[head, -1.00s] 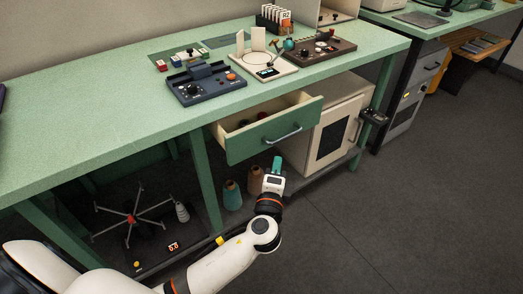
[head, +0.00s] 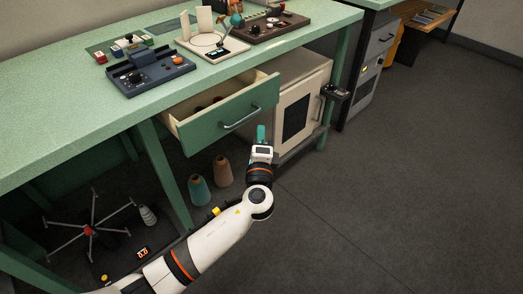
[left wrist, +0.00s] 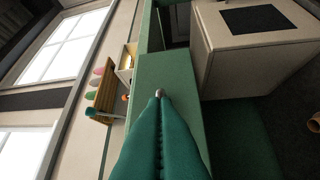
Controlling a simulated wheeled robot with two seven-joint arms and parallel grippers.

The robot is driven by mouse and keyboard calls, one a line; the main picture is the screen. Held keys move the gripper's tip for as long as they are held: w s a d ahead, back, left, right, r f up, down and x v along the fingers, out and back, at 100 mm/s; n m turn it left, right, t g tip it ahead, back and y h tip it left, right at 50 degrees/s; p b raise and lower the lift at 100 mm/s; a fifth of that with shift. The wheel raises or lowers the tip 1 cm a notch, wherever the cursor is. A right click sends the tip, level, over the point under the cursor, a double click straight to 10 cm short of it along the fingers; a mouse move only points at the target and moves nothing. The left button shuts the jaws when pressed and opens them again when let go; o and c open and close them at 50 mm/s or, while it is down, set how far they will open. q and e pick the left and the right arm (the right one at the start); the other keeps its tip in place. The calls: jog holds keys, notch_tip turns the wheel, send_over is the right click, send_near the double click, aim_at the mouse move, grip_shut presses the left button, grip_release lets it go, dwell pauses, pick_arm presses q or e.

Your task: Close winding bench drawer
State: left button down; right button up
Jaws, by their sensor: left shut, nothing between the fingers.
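The green drawer (head: 225,122) of the winding bench (head: 60,122) stands open, pulled out below the worktop. A metal bar handle (head: 241,118) is on its front, and a few dark items lie inside. My left gripper (head: 261,133) is shut and empty, with its teal fingers pointing up just in front of the drawer's right lower part. In the left wrist view the shut fingers (left wrist: 159,98) lie in front of the green drawer front (left wrist: 170,70), with a bit of the handle showing at their tips. Contact cannot be told. My right gripper is out of view.
A cream cabinet (head: 307,90) with a dark panel stands right of the drawer. Thread cones (head: 199,190) and a spoked winder (head: 89,230) are under the bench. Devices (head: 149,72) sit on the worktop. The floor (head: 400,190) at the right is clear.

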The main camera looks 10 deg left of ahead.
aim_at(230, 120)
pick_arm(q)
jog(key=shift+w+a+r, duration=0.1)
jog(key=shift+w+a, duration=0.35)
jog(key=shift+a, duration=0.2)
jog(key=shift+w+a+r, duration=0.1)
jog(key=shift+w+a, duration=0.3)
jog(key=shift+a, duration=0.25)
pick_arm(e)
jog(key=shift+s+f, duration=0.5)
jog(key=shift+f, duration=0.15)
pick_arm(q)
jog(key=w+a, duration=0.1)
jog(key=a, duration=0.1)
jog(key=w+a+b, duration=0.1)
jog(key=w+a, duration=0.1)
jog(key=w+a+b, duration=0.1)
jog(key=w+a, duration=0.1)
jog(key=shift+a+f, duration=0.1)
jog(key=shift+a, duration=0.05)
jog(key=shift+w+a, duration=0.1)
jog(key=shift+a, duration=0.15)
jog(key=shift+r, duration=0.35)
jog(key=shift+a, duration=0.1)
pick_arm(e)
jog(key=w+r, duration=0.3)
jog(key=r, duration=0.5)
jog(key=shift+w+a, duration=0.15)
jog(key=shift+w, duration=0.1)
